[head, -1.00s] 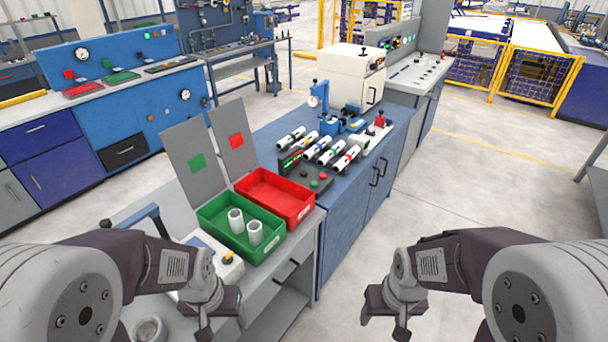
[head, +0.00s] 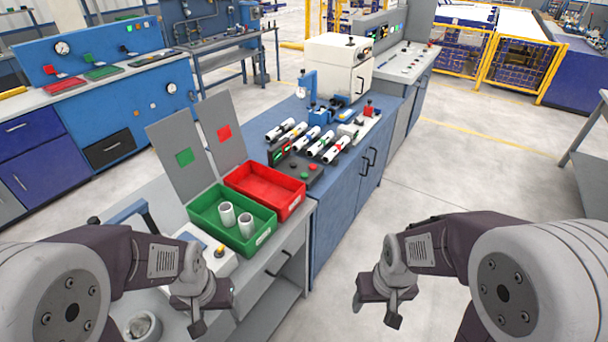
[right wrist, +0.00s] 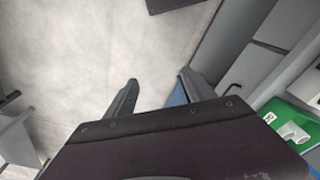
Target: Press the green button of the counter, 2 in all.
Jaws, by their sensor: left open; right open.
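The counter (head: 290,172) is a dark box with a small lit green display, at the front of the blue workbench in the head view. Its green button (head: 304,175) is small and sits near a red button (head: 313,167). My left gripper (head: 208,312) is open and empty, low in front of the grey bench and well apart from the counter. My right gripper (head: 376,304) is open and empty over the floor, to the right of and nearer than the counter. In the right wrist view, its spread fingers (right wrist: 160,97) have only floor and bench edge beyond them.
A green bin (head: 262,238) with two white pipes and a red bin (head: 292,206) stand left of the counter. Several striped pipe pieces (head: 322,147) lie behind it on the blue workbench (head: 345,185). The floor at right is open.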

